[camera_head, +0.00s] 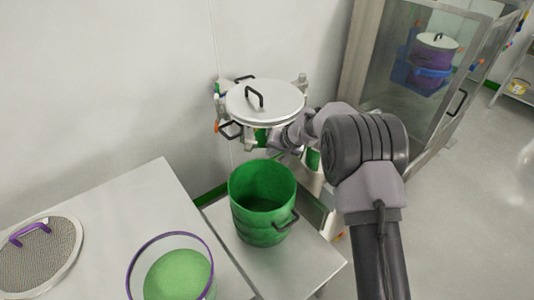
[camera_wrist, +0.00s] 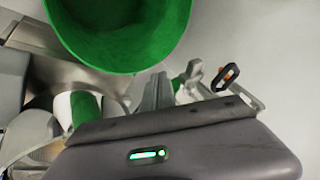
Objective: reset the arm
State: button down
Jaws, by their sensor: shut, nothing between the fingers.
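My arm (camera_head: 378,235) reaches up from the lower right, and its bent forearm points left toward a lidded vessel. My gripper (camera_head: 278,141) is near the front of that vessel, just above and behind an open green bucket. In the wrist view, my gripper (camera_wrist: 156,92) shows as grey fingers close together above its dark housing, with nothing visible between them. The head view does not show clearly whether it touches the vessel.
The green bucket (camera_head: 247,220) stands on a low table (camera_head: 300,267). The vessel's white lid (camera_head: 265,102) has a black handle. At left, a table (camera_head: 130,205) holds a mesh sieve (camera_head: 45,262) and a purple-rimmed bowl (camera_head: 150,252) of green powder. A glass cabinet (camera_head: 388,60) stands behind. Open floor (camera_head: 470,220) lies right.

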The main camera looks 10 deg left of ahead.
jog(key=s+d+r+m+h+p, duration=0.1)
jog(key=s+d+r, duration=0.4)
jog(key=s+r, duration=0.6)
jog(key=s+d+r+m+p, duration=0.1)
jog(key=s+d+r, duration=0.4)
jog(key=s+r, duration=0.65)
jog(key=s+d+r+m+h, duration=0.1)
jog(key=s+d, duration=0.2)
jog(key=s, duration=0.7)
jog(key=s+d+r+m+h, duration=0.1)
jog(key=s+d, duration=0.3)
jog(key=s, duration=0.6)
jog(key=shift+d+m+t, duration=0.3)
jog(key=shift+m+t, duration=0.1)
jog(key=shift+m, duration=0.1)
jog(key=shift+r, duration=0.15)
